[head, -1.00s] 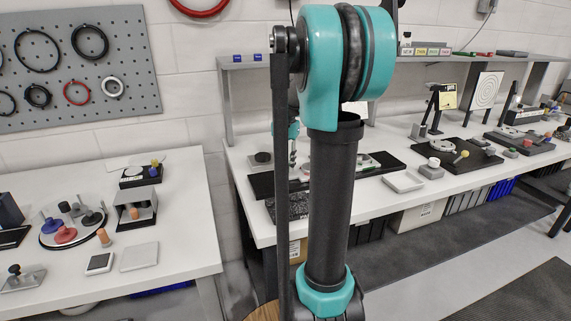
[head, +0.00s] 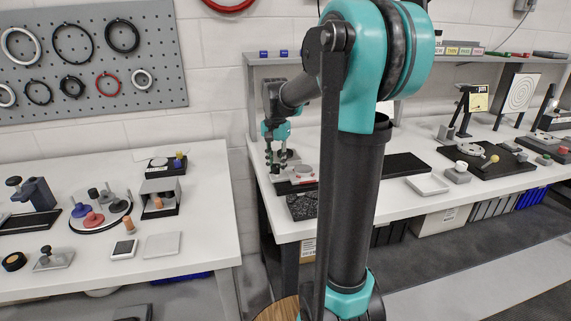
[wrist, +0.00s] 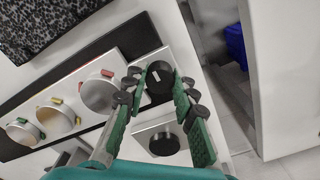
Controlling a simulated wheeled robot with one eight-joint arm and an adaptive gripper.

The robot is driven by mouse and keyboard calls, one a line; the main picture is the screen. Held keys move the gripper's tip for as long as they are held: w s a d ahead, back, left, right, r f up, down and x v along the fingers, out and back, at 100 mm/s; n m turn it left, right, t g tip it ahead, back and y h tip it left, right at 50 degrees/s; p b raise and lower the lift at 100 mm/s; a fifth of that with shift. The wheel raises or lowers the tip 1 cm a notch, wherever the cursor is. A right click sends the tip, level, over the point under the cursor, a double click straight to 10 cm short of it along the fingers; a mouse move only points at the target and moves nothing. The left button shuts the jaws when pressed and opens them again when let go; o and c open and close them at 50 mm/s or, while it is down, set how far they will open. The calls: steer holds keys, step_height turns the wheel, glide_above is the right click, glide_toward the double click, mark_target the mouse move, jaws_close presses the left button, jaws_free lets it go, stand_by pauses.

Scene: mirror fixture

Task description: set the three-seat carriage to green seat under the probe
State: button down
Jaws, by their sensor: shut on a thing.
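The three-seat carriage is a silver plate (wrist: 78,122) on a long black rail, with red, yellow and green tabs on its round seats in the wrist view. The green-tabbed seat (wrist: 22,132) is farthest from my gripper, and the red-tabbed seat (wrist: 100,92) is nearest. My gripper (wrist: 159,88) is shut on a black knob (wrist: 158,72) with a white mark at the carriage's near end. In the head view my gripper (head: 276,164) is low over the carriage (head: 303,172) at the rail's left part. I cannot make out the probe, so which seat lies under it is unclear.
A second black knob (wrist: 165,144) on a pale plate stands beside my fingers. A dark speckled pad (head: 302,207) lies in front of the rail. The rail's right part (head: 407,165) is bare. My arm hides the bench's middle.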

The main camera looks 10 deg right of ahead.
steer(key=shift+a, duration=0.25)
steer(key=c, duration=1.2)
jaws_free()
steer(key=shift+r, duration=0.1)
step_height(320, 180, up, 12)
